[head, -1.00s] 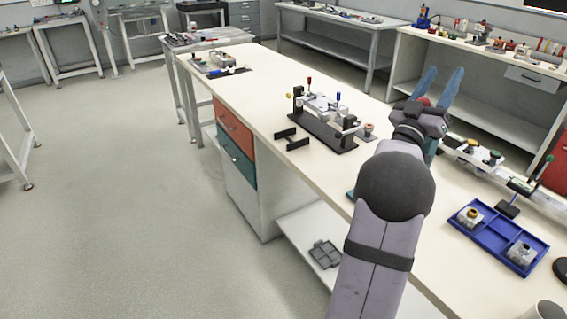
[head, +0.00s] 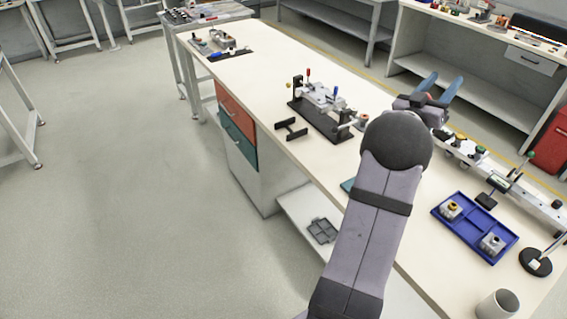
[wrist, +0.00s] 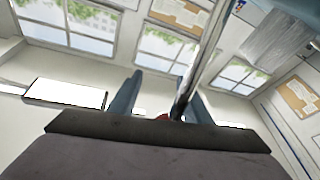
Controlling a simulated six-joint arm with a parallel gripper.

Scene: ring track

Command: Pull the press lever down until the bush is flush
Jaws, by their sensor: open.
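My gripper (head: 443,84) is open, with its two blue fingers spread and pointing up and away over the right part of the bench. In the wrist view the fingers of my gripper (wrist: 164,88) show with a dark rod (wrist: 200,65) running up from between or behind them. I cannot tell if they touch it. A small red part (wrist: 163,117) shows low between the fingers. I cannot make out which part is the press lever or see the bush in it; my gripper and arm hide that part of the bench.
A fixture on a black base (head: 318,122) with red and blue handles stands left of my gripper. A blue tray (head: 468,231) holds two grey blocks. A long white rail (head: 525,190) lies behind it. A cup (head: 497,303) stands at the front right.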

